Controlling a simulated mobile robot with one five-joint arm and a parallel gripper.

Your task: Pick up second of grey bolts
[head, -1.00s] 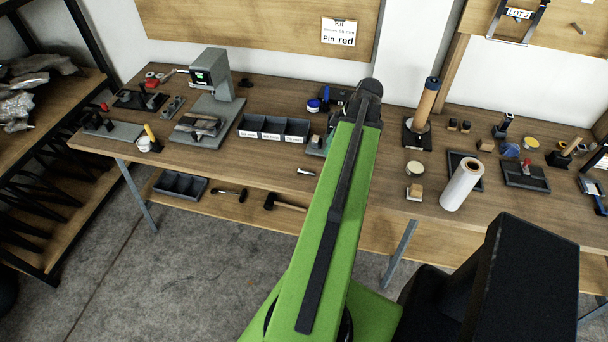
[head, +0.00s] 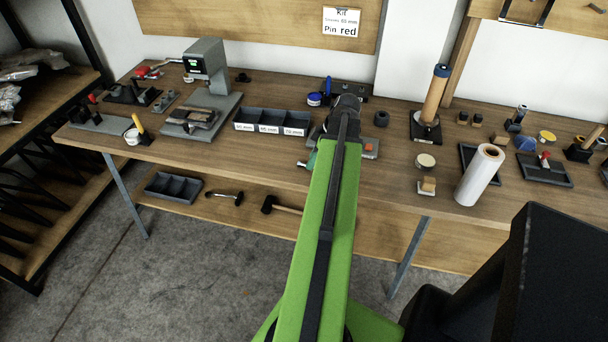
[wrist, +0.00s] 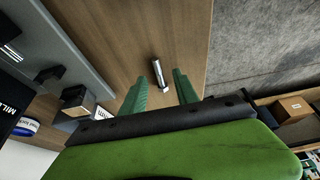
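A small grey metal bolt (wrist: 159,75) lies on the wooden bench top in the wrist view, near the bench's edge. My gripper (wrist: 160,80) is open, with its two green fingers apart, one on each side of the bolt's near end in the picture. The fingers do not visibly touch the bolt, and their height above it is hard to tell. In the head view, my arm covers most of the gripper; a bit of green finger (head: 311,158) shows over the bench's front part. No second bolt is clearly seen.
A labelled three-compartment bin (head: 271,122) stands left of my arm on the bench (head: 390,180). A grey press (head: 207,75) is farther left. A white roll (head: 479,175) stands to the right. Hammers lie on the lower shelf (head: 345,232).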

